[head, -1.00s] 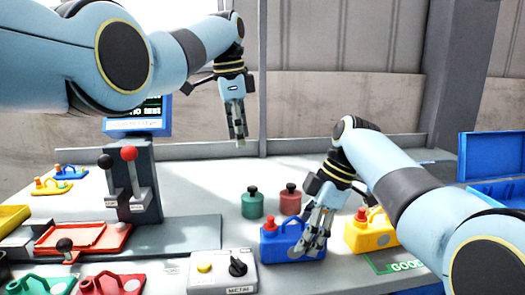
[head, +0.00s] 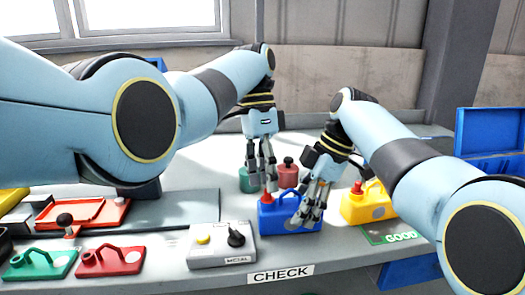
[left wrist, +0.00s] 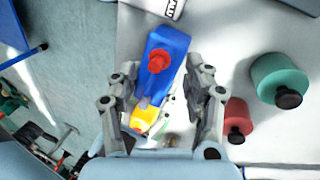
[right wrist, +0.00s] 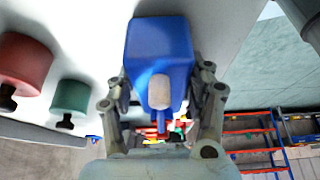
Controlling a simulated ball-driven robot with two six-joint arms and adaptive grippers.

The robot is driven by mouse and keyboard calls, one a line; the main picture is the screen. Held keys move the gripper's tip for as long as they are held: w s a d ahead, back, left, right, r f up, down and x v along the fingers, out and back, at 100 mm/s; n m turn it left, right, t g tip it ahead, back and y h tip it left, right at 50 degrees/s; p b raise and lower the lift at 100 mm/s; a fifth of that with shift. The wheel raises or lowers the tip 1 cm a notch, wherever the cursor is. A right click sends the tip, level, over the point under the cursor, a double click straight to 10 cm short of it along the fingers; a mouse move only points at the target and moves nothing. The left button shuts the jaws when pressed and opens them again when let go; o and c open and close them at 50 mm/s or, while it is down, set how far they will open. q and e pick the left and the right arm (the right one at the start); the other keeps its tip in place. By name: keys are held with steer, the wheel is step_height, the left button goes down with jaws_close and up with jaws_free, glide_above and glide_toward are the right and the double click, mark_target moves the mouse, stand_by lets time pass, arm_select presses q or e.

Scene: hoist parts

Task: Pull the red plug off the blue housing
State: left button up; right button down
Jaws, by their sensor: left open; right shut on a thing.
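The blue housing (head: 274,222) stands upright near the front edge of the table, with the red plug (head: 267,198) on its top left. The plug faces up in the left wrist view (left wrist: 158,62). My right gripper (head: 309,212) is shut on the housing's right part; the right wrist view shows the blue body (right wrist: 160,45) between its fingers, with a pale round piece on it. My left gripper (head: 265,182) is open and points down just above the plug. In the left wrist view its fingers are spread on both sides below the plug, not visibly touching it.
A yellow housing (head: 368,209) with a red plug stands right of the blue one. Green (head: 245,183) and red (head: 288,173) cylinders stand behind. A grey switch box (head: 222,245) is at the left front. Green and red flat parts lie further left.

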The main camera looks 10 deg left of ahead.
arm_select(q)
steer(key=shift+x, duration=1)
jaws_close()
steer(key=c, duration=1)
jaws_free()
